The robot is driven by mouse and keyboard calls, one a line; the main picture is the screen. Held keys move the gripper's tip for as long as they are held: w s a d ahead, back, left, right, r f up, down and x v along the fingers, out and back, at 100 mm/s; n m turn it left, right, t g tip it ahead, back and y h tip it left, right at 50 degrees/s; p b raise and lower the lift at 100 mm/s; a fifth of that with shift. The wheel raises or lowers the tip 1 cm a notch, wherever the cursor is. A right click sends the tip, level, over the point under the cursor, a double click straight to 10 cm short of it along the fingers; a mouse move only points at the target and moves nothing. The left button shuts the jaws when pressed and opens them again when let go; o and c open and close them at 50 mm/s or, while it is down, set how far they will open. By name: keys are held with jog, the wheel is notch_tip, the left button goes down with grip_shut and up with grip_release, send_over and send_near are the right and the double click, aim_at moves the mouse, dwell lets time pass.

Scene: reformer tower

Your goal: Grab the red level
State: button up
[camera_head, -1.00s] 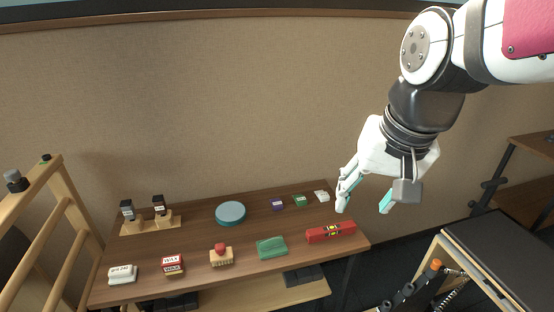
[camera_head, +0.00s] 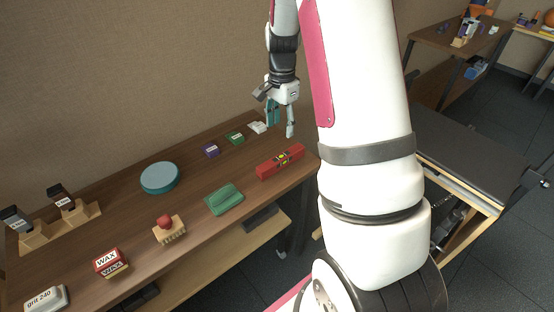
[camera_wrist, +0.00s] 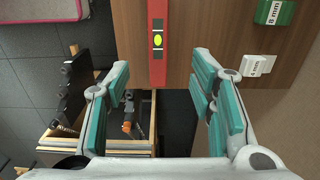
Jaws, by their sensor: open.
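The red level (camera_head: 281,162) lies on the wooden table near its right end, with a yellow-green vial in its middle. My gripper (camera_head: 280,128) is open and empty, above the table's right end and just behind the level in the head view. In the wrist view the level (camera_wrist: 157,40) runs from the top edge down to the table edge, ahead of the gap between the teal-padded fingers (camera_wrist: 160,110). The fingers are apart from the level, and its upper end is cut off there.
A green box (camera_head: 236,138), a white box (camera_head: 257,127) and a purple box (camera_head: 211,150) stand behind the level. A green cloth-like item (camera_head: 225,199) lies to its left. A black-topped frame (camera_head: 450,140) stands right of the table.

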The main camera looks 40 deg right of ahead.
aim_at(281, 156)
notch_tip(281, 156, down, 13)
jog(key=shift+s+f+b, duration=0.1)
jog(key=shift+s+b, duration=0.05)
jog(key=shift+b, duration=0.55)
grip_shut()
